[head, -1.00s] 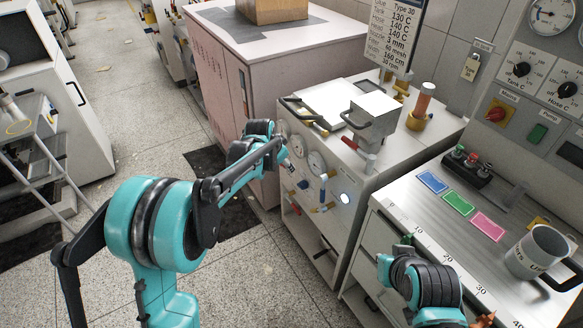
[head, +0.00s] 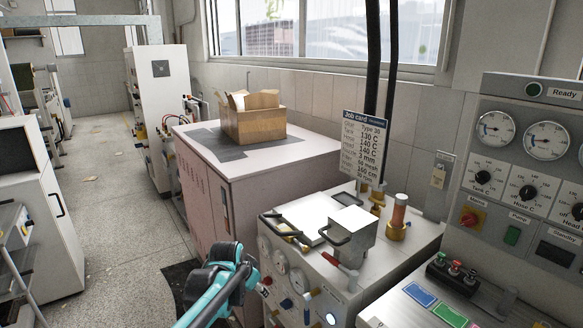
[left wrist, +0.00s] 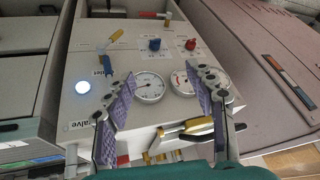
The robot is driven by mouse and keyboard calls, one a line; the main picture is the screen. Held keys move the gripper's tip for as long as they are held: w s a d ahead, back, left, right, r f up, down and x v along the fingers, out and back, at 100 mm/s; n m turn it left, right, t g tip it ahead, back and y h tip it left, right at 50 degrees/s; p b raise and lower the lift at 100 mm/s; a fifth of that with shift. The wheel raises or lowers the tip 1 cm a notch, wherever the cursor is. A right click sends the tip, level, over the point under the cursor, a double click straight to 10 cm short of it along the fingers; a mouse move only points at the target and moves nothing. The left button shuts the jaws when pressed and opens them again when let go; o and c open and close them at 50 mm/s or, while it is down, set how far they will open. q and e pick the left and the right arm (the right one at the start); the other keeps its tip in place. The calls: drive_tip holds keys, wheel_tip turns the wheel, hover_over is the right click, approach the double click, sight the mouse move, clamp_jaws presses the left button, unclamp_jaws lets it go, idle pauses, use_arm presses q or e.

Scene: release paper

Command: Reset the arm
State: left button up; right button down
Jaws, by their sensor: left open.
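My left arm (head: 222,285) reaches in at the bottom of the head view, beside the front of the grey machine with gauges; its gripper fingers are hard to make out there. In the left wrist view my left gripper (left wrist: 162,110) is open, with nothing between its two purple-padded fingers. Behind the fingers lie the machine's front panel (left wrist: 115,85), a white-faced gauge (left wrist: 149,87) and a red-marked gauge (left wrist: 183,82). My right gripper is outside both current views.
A pink cabinet (head: 240,195) with a cardboard box (head: 252,120) stands behind. A control panel (head: 530,160) rises at right. Open floor (head: 120,215) lies left.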

use_arm(q)
drive_tip(key=s+a+n, duration=0.2)
drive_tip(key=s+n, duration=0.1)
drive_tip(key=s, duration=1.2)
drive_tip(key=s+a+n+t+y, duration=0.1)
drive_tip(key=s+a+n, duration=0.2)
drive_tip(key=s, duration=1.1)
drive_tip(key=shift+s+a+r+n, duration=0.25)
drive_tip(key=shift+s+a+n, duration=0.1)
drive_tip(key=shift+n, duration=0.05)
